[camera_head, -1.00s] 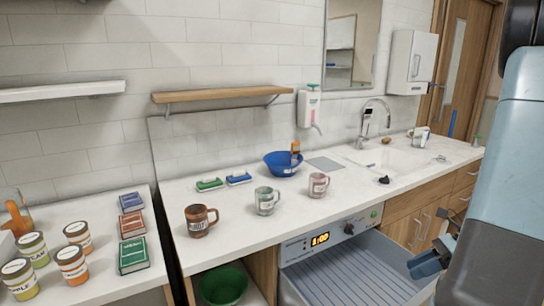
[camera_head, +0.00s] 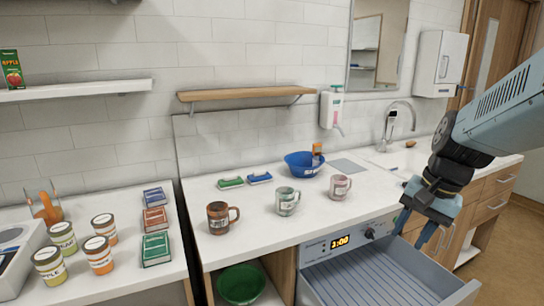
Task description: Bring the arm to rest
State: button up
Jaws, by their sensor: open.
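My gripper (camera_head: 420,240) hangs at the right of the head view, pointing down, with its two blue fingers apart and nothing between them. It is in front of the counter's front edge, near the right side of the open grey drawer (camera_head: 360,283). My arm (camera_head: 505,112) comes in from the right edge and hides part of the sink area.
On the counter (camera_head: 255,213) stand a brown mug (camera_head: 218,217), a green mug (camera_head: 287,201), a pink mug (camera_head: 340,187) and a blue bowl (camera_head: 301,165). A green bowl (camera_head: 241,284) sits below. Jars and boxes stand on the left counter. Open floor (camera_head: 515,240) shows at right.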

jog(key=s+a+r+n+t+h, duration=0.2)
jog(key=s+a+r+n+t, duration=0.2)
jog(key=r+n, duration=0.3)
jog(key=shift+a+r+n, duration=0.25)
jog(key=shift+n, duration=0.15)
